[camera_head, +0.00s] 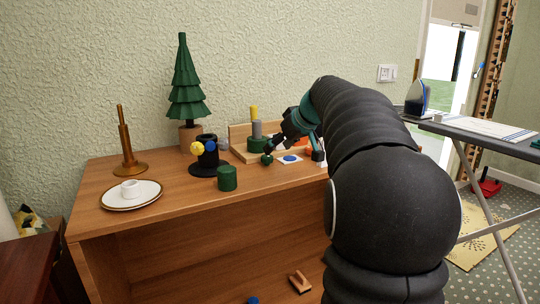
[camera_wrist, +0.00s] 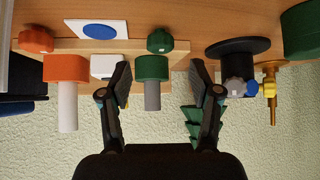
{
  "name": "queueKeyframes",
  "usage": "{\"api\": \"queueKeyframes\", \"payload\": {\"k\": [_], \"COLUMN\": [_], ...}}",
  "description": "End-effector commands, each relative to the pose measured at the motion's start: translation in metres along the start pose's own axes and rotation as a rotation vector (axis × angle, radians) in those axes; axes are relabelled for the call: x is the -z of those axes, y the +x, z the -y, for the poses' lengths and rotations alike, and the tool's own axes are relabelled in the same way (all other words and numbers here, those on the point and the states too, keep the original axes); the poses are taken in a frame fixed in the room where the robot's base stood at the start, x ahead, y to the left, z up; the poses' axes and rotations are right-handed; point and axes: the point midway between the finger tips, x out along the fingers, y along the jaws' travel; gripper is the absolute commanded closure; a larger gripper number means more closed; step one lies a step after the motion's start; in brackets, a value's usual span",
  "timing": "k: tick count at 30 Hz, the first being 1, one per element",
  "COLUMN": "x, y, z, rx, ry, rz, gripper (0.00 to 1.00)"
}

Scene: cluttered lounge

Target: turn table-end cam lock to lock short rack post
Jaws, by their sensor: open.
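A wooden rack (camera_head: 238,133) stands at the back of the table. In the wrist view, which looks upside down, it holds a green collar (camera_wrist: 152,67) with a grey post (camera_wrist: 152,96) and an orange collar (camera_wrist: 65,67) with a white post (camera_wrist: 68,108). A green knob (camera_wrist: 160,41) and an orange knob (camera_wrist: 36,39) sit at its front; the green one also shows in the head view (camera_head: 267,159). Which is the table-end cam lock, I cannot tell. My gripper (camera_wrist: 160,75) is open and empty, its fingers apart on either side of the green collar in this view.
A white tile with a blue disc (camera_head: 290,159) lies before the rack. Left are a black stand (camera_head: 207,160) with yellow and blue knobs, a green cylinder (camera_head: 227,178), a small tree (camera_head: 187,90), a brass candlestick (camera_head: 127,150) and a plate (camera_head: 118,203).

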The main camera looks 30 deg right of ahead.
Motion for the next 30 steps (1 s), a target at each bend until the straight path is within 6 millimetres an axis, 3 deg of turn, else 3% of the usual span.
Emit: {"api": "queueKeyframes", "payload": {"k": [3,9,22,23,30], "x": [0.0,0.0,0.0,0.0,0.0], "y": [0.022,0.046,0.056,0.056,0.056], "z": [0.001,0.0,0.0,0.0,0.0], "rx": [0.003,0.002,0.0,0.0,0.0], "ry": [0.0,0.0,0.0,0.0,0.0], "rz": [0.002,0.001,0.0,0.0,0.0], "gripper": [0.37,0.37,0.37,0.4,0.97]}}
